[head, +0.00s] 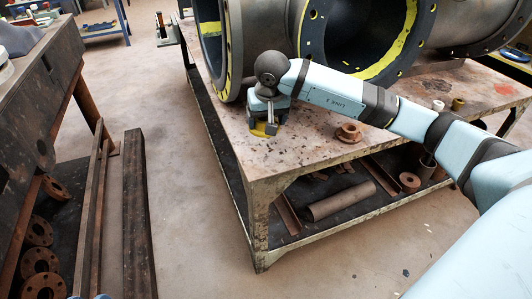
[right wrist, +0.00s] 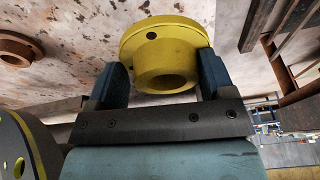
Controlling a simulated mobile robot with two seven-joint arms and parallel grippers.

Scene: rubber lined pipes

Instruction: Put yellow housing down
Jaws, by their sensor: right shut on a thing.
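The yellow housing (right wrist: 165,42), a flanged ring with a tapered collar, sits between the two dark blue fingers of my right gripper (right wrist: 161,78) in the right wrist view. The fingers are shut on it from both sides. In the head view my right gripper (head: 266,112) points down at the left front part of the worn worktable (head: 310,135). Only a little of the housing (head: 260,130) shows below it, low over or on the tabletop; I cannot tell if it touches. My left gripper is not in view.
Large dark-lined pipes with yellow flange faces (head: 400,40) stand behind my gripper. A rusty flange (head: 349,132) lies to its right on the table; small fittings (head: 438,105) lie further right. A lower shelf holds a loose pipe (head: 340,202). The table's left edge is close.

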